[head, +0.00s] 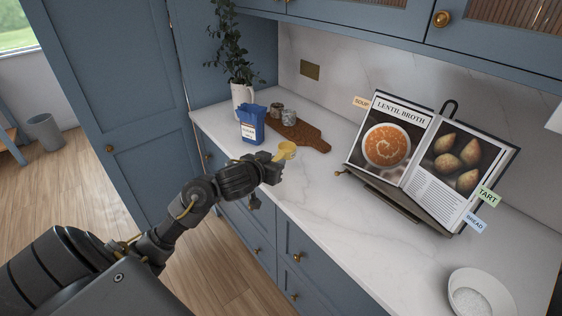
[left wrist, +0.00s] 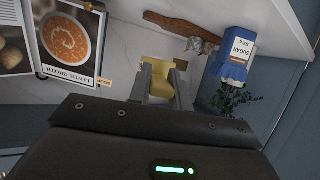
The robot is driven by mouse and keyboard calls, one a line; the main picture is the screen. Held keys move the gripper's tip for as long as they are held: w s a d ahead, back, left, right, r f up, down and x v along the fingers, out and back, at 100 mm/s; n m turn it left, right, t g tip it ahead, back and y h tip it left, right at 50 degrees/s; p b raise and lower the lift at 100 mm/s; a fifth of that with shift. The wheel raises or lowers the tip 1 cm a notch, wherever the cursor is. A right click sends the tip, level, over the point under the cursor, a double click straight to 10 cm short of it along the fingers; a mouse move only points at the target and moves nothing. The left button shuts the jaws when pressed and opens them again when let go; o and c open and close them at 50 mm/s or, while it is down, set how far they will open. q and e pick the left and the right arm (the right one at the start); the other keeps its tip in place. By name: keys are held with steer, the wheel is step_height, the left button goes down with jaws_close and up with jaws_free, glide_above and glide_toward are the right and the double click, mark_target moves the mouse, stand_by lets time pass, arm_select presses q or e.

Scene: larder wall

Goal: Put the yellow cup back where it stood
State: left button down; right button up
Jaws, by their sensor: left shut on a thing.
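The small yellow cup (head: 287,149) is at the tip of my left gripper (head: 276,162), over the white marble counter. In the left wrist view the yellow cup (left wrist: 160,78) sits between the two fingers of the left gripper (left wrist: 162,85), which is shut on it. I cannot tell whether the cup touches the counter. A blue and white sugar bag (head: 251,124) stands behind and to the left of the cup. My right gripper is not in view.
A wooden board (head: 308,138) lies at the back with two small jars (head: 288,116) near its left end. A white vase with a plant (head: 242,98) stands in the corner. An open cookbook (head: 405,180) on a stand and a white bowl (head: 459,279) are to the right. The counter (head: 330,205) between is clear.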

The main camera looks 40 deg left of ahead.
arm_select(q)
steer(key=w+a+f, duration=0.4)
steer(key=w, duration=0.1)
steer(key=w+a+f, duration=0.5)
steer(key=shift+a+f+b, duration=0.15)
steer(key=shift+f+b, duration=0.15)
steer(key=shift+w+a+f, duration=0.25)
steer(key=shift+w+f, duration=0.15)
steer(key=shift+f, duration=0.25)
step_height(320, 180, down, 2)
steer(key=shift+f+p, duration=0.1)
steer(key=shift+p, duration=0.45)
steer(key=shift+f, duration=0.4)
steer(key=shift+f, duration=0.1)
steer(key=c, duration=1.3)
jaws_free()
